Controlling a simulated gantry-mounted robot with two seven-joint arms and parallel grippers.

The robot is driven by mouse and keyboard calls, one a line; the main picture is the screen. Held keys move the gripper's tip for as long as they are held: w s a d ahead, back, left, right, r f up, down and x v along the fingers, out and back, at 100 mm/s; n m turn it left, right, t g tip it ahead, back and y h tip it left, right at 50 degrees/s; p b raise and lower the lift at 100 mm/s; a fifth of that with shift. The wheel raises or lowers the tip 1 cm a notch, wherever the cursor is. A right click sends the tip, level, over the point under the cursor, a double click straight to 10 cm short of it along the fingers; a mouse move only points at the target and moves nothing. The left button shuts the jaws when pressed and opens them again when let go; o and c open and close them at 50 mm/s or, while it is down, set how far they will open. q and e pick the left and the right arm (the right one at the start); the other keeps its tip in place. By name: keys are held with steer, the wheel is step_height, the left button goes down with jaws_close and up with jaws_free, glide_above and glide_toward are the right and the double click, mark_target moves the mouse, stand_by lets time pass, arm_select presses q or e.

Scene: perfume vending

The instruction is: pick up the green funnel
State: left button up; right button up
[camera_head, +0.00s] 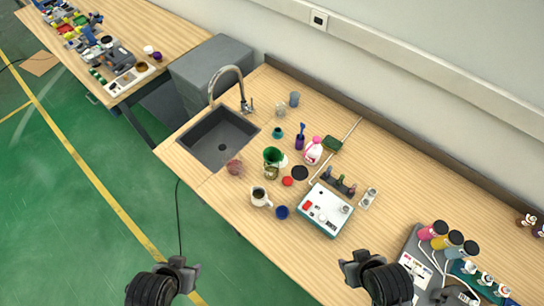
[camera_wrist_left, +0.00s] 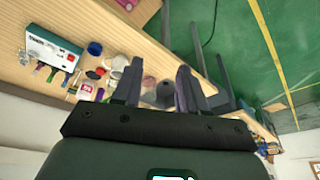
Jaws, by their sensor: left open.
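The green funnel (camera_head: 272,154) stands upright, wide mouth up, in the middle of the wooden counter in the head view. Its lower end meets a brownish jar-like thing (camera_head: 271,173); I cannot tell if it sits in it. My left gripper (camera_head: 186,270) is open and empty, out over the floor in front of the counter, well away from the funnel. My left fingers also show apart in the left wrist view (camera_wrist_left: 159,68), where I cannot make out the funnel. My right gripper (camera_head: 356,268) is near the counter's front edge, far from the funnel; its opening is unclear.
Around the funnel stand a pink-capped white bottle (camera_head: 314,151), a white mug (camera_head: 260,197), a reddish cup (camera_head: 234,167), a blue cup (camera_head: 282,212) and a white device (camera_head: 325,210). A sink (camera_head: 220,138) lies left. Colourful bottles stand at the right.

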arm_select(q)
steer(key=o, duration=1.1)
